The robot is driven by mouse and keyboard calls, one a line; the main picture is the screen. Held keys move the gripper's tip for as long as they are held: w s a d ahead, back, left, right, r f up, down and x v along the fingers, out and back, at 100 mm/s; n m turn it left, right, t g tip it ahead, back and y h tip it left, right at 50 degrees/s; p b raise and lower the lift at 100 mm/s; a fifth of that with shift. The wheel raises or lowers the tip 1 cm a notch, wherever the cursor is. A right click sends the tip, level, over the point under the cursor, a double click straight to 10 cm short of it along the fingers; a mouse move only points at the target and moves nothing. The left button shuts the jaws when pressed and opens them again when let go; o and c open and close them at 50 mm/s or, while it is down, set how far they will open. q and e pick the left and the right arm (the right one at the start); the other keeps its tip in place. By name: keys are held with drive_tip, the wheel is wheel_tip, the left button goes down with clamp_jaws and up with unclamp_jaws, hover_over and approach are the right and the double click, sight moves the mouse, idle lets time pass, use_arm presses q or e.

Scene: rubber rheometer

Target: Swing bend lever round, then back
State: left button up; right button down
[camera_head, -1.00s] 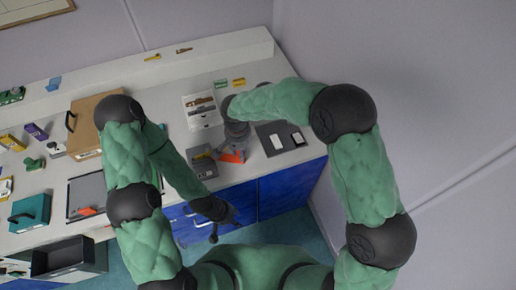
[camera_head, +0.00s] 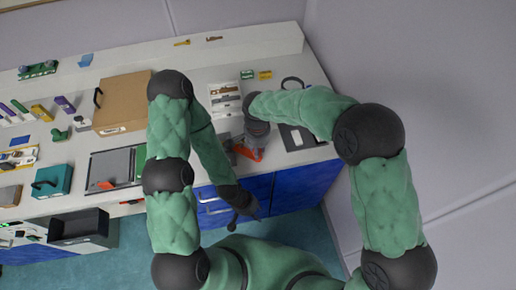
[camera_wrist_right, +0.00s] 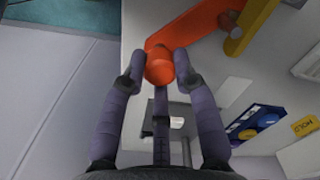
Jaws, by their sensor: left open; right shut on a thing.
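The bend lever (camera_wrist_right: 195,25) is an orange-red arm with a round knob (camera_wrist_right: 160,70) in the right wrist view. My right gripper (camera_wrist_right: 160,66) is shut on that knob, one finger on each side. In the head view the orange of the lever (camera_head: 250,154) shows just below my right gripper (camera_head: 256,140); the arm hides part of it. The grey bender base (camera_head: 225,146) is partly hidden by my left arm. My left gripper (camera_head: 242,220) is open and empty, hanging in front of the blue cabinet, away from the lever.
A dark grey mat (camera_head: 307,141) with a pale card lies right of the lever. A cardboard box (camera_head: 122,105) and a framed grey panel (camera_head: 110,170) stand to the left. A yellow bar (camera_wrist_right: 252,25) is close to the lever.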

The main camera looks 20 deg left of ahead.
drive_tip(key=c, duration=0.9)
unclamp_jaws()
drive_tip(key=shift+s, duration=0.15)
drive_tip(key=shift+c, duration=0.2)
wheel_tip(320, 180, up, 12)
